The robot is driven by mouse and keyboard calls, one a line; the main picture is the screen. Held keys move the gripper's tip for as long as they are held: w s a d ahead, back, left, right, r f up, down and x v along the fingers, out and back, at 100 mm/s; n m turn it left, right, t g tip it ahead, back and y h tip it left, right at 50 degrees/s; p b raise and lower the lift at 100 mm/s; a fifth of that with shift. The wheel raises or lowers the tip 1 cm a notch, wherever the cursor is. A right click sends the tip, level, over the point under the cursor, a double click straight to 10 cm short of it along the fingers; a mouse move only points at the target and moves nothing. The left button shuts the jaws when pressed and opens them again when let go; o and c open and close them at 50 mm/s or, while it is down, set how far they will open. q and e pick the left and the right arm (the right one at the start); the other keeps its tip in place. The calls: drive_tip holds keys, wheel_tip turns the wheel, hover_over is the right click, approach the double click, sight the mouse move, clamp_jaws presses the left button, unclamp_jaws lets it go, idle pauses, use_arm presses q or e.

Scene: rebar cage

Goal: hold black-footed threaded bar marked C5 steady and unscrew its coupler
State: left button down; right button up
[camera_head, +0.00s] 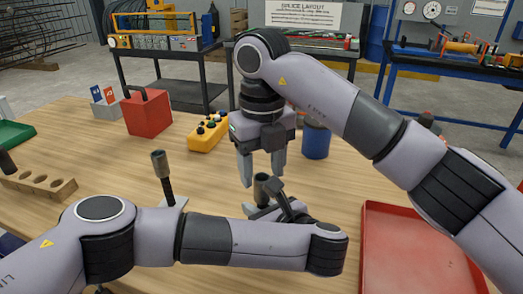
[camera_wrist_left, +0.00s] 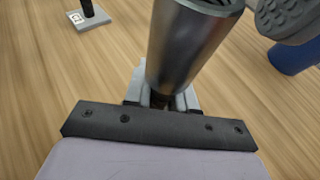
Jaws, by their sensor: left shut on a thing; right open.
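A grey metal coupler (camera_head: 262,186) stands upright at the middle of the table, and it fills the middle of the left wrist view (camera_wrist_left: 190,45). My left gripper (camera_wrist_left: 165,100) is shut just below it, on the threaded bar, which the coupler and fingers mostly hide. The C5 mark and the foot cannot be made out. In the head view my left gripper (camera_head: 264,210) is low around the bar. My right gripper (camera_head: 262,165) is open, pointing down, its fingers apart just above the coupler. One of its padded fingertips shows in the left wrist view (camera_wrist_left: 290,18).
Another bar with a coupler (camera_head: 163,172) stands on a pale labelled plate at left. A blue cylinder (camera_head: 316,140) is behind my right gripper. A red tray (camera_head: 410,250) lies at right, a wooden holed block (camera_head: 40,186) at left. A yellow button box (camera_head: 208,134) and red box (camera_head: 147,113) stand behind.

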sight(262, 185)
drive_tip(key=shift+f, duration=2.05)
clamp_jaws()
drive_tip(key=n, duration=0.7)
